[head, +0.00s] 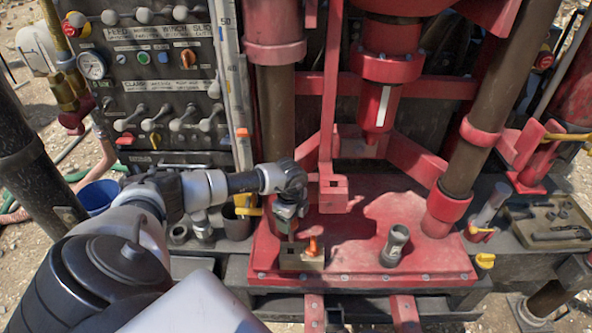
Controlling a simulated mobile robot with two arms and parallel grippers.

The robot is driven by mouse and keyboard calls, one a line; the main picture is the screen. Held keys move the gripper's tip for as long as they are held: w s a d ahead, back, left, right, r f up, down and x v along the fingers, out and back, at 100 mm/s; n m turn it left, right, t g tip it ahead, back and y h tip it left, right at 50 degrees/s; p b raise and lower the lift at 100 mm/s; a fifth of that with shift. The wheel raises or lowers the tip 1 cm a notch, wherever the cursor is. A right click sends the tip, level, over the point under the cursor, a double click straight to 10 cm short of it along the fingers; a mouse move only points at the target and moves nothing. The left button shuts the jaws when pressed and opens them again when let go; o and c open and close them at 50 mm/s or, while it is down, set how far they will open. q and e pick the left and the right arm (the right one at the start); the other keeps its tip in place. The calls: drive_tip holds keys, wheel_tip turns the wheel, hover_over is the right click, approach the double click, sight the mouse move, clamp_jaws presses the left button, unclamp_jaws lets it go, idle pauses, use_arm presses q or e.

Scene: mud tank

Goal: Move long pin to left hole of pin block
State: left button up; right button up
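The pin block (302,262), a small tan block, sits at the front left of the red base plate. A pin with an orange top (313,246) stands upright at the block's right side. My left gripper (290,224) points down just above the block's left side, left of the orange pin and apart from it. A thin grey upright shape shows below the gripper; I cannot tell whether it is a finger or a pin. The fingers are too small to show whether they are open or shut. The block's left hole is hidden. My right gripper is not in view.
A grey cylinder (395,246) stands on the red plate (350,238) to the right. A red upright bar (329,140) rises close behind the gripper. A control panel (155,75) stands at the back left. A tray of tools (550,222) lies at the far right.

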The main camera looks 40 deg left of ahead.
sight(290, 241)
use_arm(q)
drive_tip(key=shift+s+a+f, duration=0.15)
drive_tip(key=shift+f, duration=1.7)
drive_tip(key=shift+f+b, duration=1)
drive_tip(key=shift+f, duration=0.15)
drive_tip(key=shift+f+b, duration=1.35)
drive_tip(key=shift+f, duration=0.5)
drive_tip(key=shift+f+b, duration=0.35)
drive_tip(key=shift+f, duration=0.25)
drive_tip(key=o, duration=1)
drive_tip(key=shift+o, duration=0.2)
drive_tip(key=shift+r, duration=0.1)
